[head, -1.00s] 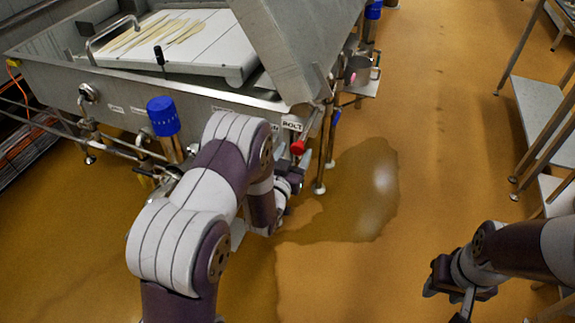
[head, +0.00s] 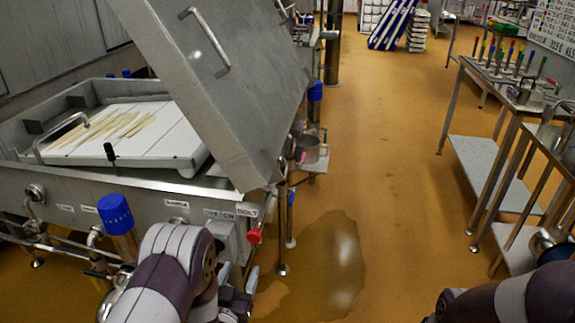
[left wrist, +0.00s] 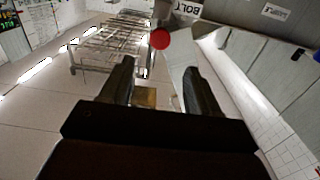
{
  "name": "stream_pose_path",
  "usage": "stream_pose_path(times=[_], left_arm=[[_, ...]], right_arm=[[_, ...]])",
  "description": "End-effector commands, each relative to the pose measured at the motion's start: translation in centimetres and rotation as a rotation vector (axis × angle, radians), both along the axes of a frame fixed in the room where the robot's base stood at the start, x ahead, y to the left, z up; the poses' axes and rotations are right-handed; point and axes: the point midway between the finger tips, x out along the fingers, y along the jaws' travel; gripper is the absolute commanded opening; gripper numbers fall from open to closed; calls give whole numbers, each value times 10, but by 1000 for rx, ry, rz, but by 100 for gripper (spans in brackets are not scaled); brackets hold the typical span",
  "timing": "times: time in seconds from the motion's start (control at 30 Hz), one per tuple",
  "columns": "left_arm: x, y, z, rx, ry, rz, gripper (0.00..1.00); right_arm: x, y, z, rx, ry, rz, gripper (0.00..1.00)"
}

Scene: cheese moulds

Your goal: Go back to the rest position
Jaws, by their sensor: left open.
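My left arm comes up from the bottom left in the head view, and its gripper (head: 236,303) is partly hidden beside the vat's front corner. In the left wrist view the two dark fingers of my left gripper (left wrist: 158,72) stand apart with nothing between them. A red knob (head: 254,236) on the vat's corner is close to it and also shows beyond the fingers in the left wrist view (left wrist: 160,38). My right gripper (head: 440,306) is at the bottom right, cut off by the frame edge, over the floor; its jaws cannot be made out.
A steel vat (head: 150,205) with a raised lid (head: 225,95) fills the left. A blue-capped valve (head: 116,213) stands at its front. A wet patch (head: 325,265) lies on the open floor. Steel tables (head: 490,105) stand along the right side.

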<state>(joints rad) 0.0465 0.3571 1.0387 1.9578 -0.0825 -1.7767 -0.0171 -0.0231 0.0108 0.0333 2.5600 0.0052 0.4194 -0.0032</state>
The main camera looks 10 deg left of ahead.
Motion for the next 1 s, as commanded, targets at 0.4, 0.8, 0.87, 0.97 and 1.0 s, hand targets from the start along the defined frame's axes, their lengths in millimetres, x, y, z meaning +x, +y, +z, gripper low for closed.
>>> stream_pose_path(times=[0.4,0.8,0.87,0.97,1.0], left_arm=[[-98,5,-107,28,1149,22,61],[-163,-9,54,40,1433,6,61],[-165,-8,86,39,1449,8,61],[-165,-8,125,39,1449,8,61],[-165,-8,140,39,1449,8,61]], right_arm=[[0,0,0,0,0,0,43],[-1,0,21,0,2,0,43],[0,0,57,0,0,0,43],[0,0,97,0,-2,0,43],[0,0,112,0,-1,0,43]])
